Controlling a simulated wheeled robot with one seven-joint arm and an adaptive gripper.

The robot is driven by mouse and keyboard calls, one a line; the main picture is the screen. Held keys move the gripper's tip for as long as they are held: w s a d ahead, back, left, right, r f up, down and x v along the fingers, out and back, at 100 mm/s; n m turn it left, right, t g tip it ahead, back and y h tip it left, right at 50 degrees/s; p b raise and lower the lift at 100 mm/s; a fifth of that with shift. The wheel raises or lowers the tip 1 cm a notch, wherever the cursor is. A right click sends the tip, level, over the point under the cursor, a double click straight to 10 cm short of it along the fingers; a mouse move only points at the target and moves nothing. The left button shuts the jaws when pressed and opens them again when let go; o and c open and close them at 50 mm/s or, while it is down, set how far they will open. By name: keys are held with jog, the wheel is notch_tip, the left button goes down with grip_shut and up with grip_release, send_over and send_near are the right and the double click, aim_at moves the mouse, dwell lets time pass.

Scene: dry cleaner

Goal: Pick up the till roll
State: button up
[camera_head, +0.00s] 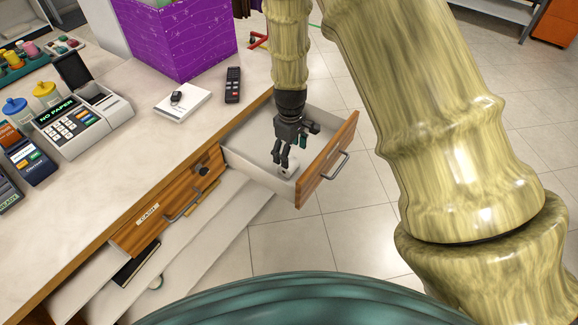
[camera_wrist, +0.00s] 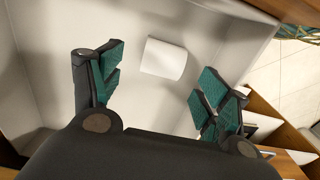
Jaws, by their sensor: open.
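The till roll (camera_wrist: 164,59) is a small white cylinder lying on its side in the open drawer. In the wrist view it sits between and a little beyond the two green-padded fingertips of my gripper (camera_wrist: 153,90), with a gap on both sides. In the head view my gripper (camera_head: 288,158) points down into the drawer (camera_head: 248,178), open and empty. The roll (camera_head: 288,167) is partly hidden behind the fingers there. I cannot tell how far above it the fingertips are.
The drawer's wooden front (camera_head: 328,160) and white side walls surround my gripper closely. Open floor lies right of the drawer.

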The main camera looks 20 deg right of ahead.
aim_at(294, 163)
jog(key=shift+a+f, duration=0.15)
jog(key=shift+f, duration=2.7)
jog(key=shift+s, duration=0.1)
jog(key=c, duration=1.1)
